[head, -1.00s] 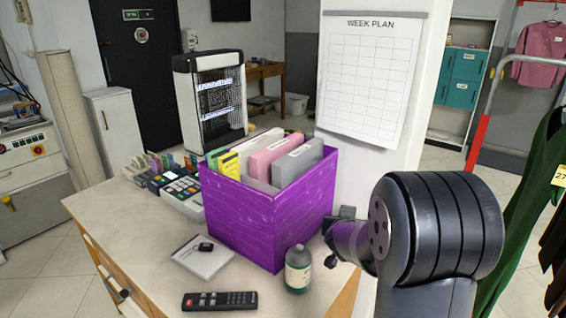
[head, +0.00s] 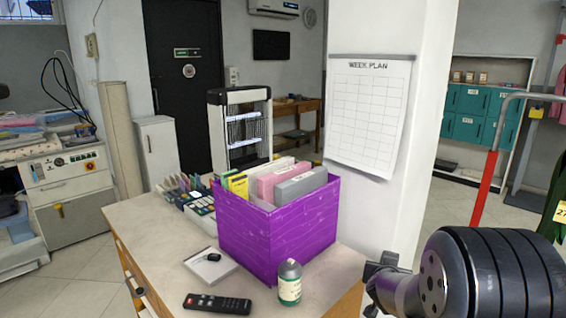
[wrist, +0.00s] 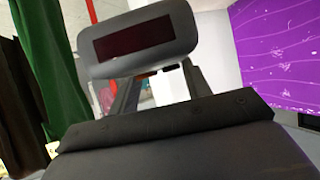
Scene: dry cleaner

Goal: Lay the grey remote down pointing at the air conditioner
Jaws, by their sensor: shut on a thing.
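My gripper (head: 380,272) is at the lower right of the head view, right of the counter's edge; its fingers are small and dark there. In the wrist view my gripper (wrist: 160,75) is shut on the grey remote (wrist: 137,38), whose end with a dark red window shows past the fingers. The remote's buttons and far end are hidden in the wrist view, and I cannot make it out in the head view. The white air conditioner (head: 273,8) is high on the back wall, cut by the top edge of the head view.
The counter (head: 150,232) carries a black remote (head: 217,304), a green-labelled bottle (head: 290,282), a white pad (head: 209,266) with a small dark item, and a purple file box (head: 280,238). A white pillar (head: 375,215) stands behind. Free counter lies at the front left.

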